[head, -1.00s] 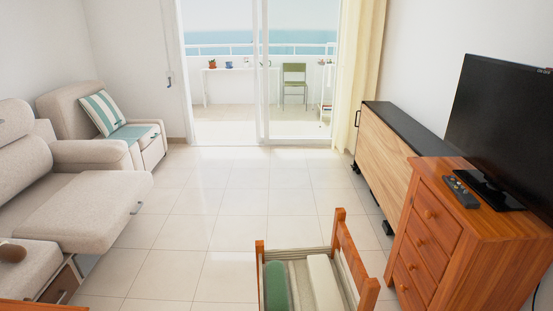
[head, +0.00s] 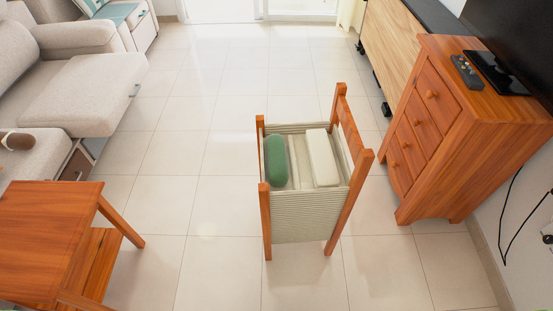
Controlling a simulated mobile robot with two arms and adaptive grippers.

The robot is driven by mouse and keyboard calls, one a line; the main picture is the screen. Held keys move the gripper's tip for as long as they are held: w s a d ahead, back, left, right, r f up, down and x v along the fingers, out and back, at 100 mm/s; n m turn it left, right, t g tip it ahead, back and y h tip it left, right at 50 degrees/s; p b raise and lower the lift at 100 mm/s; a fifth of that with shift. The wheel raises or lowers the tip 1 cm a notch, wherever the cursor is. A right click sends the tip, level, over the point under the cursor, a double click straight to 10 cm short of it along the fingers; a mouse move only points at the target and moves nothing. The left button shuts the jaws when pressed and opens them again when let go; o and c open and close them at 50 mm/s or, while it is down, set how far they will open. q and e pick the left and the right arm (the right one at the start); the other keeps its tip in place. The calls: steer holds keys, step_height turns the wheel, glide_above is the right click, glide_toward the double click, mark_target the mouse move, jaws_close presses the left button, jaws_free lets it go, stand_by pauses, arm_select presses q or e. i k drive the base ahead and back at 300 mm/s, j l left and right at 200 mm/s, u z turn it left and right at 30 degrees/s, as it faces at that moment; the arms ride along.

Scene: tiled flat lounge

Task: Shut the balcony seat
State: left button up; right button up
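The balcony seat is out of view now. Only the lower edge of the bright balcony doorway (head: 235,12) shows at the top of the head view. A second before, a green chair stood upright on the balcony beyond the glass doors, near a white table. Neither of my grippers is in view.
A wooden-framed fabric holder (head: 310,225) with a green roll and a pale block stands mid-floor. A wooden side table (head: 45,235) is at lower left, a beige sofa (head: 85,95) at left. A wooden drawer chest (head: 455,130) stands at right. Clear tiles (head: 215,95) lead towards the doorway.

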mark_target(89, 97)
steer(key=u, duration=0.5)
steer(key=i+j+u, duration=0.1)
steer(key=u, duration=0.4)
steer(key=i+u, duration=0.1)
steer(key=u, duration=0.95)
steer(key=i+u, duration=0.15)
steer(key=u, duration=0.35)
steer(key=l+u, duration=0.1)
steer(key=u, duration=0.4)
steer(key=i+l+u, duration=0.1)
steer(key=u, duration=0.4)
steer(key=l+u, duration=0.1)
steer(key=u, duration=0.45)
steer(key=i+l, duration=0.1)
steer(key=l, duration=0.65)
steer(key=l+z, duration=0.15)
steer(key=l, duration=0.55)
steer(key=k+l+z, duration=0.1)
steer(key=l+z, duration=0.2)
steer(key=l, duration=0.4)
steer(key=l+z, duration=0.25)
steer(key=l, duration=0.45)
steer(key=l+z, duration=0.3)
steer(key=l, duration=0.4)
steer(key=i+l+z, duration=0.25)
steer(key=l, duration=0.4)
steer(key=k+l, duration=0.05)
steer(key=k, duration=0.05)
